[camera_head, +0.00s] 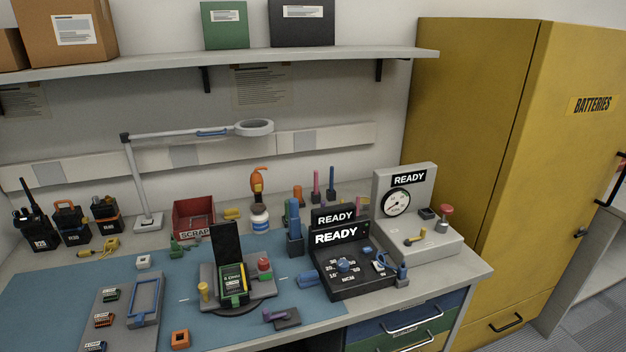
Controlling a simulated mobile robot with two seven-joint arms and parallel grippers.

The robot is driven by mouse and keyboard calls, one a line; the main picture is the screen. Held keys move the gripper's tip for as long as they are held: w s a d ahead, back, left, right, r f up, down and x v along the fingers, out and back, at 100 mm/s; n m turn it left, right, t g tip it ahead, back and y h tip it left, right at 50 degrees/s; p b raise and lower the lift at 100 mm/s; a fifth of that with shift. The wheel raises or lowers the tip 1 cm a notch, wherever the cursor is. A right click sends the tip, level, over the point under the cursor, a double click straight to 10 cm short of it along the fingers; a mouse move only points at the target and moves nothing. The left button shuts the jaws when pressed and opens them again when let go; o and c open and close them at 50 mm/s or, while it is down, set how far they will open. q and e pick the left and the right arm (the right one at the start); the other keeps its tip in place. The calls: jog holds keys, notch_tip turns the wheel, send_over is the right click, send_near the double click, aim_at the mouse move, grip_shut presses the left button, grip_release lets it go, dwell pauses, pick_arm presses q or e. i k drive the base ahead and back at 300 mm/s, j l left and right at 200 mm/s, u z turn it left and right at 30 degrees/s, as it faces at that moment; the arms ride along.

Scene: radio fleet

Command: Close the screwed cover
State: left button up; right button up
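A grey fixture (261,292) stands on the blue mat (190,325) near the front middle of the bench. A black panel (225,243) stands upright at its back, and a yellow-framed device with a green face (233,283) sits in front of it. This panel may be the cover, standing raised, but I cannot tell for sure. No screws are clear at this size. A yellow knob (204,291) is at the left of the fixture and a red knob (264,264) is at its right. Neither gripper is in view.
A black tester (350,285) reading READY stands to the right, with a grey gauge unit (440,240) behind it. A grey plate with a blue frame (145,298) lies to the left. A lamp (140,185), red scrap bin (194,212) and several radios stand behind.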

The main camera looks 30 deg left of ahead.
aim_at(226, 244)
jog(key=u, duration=1.4)
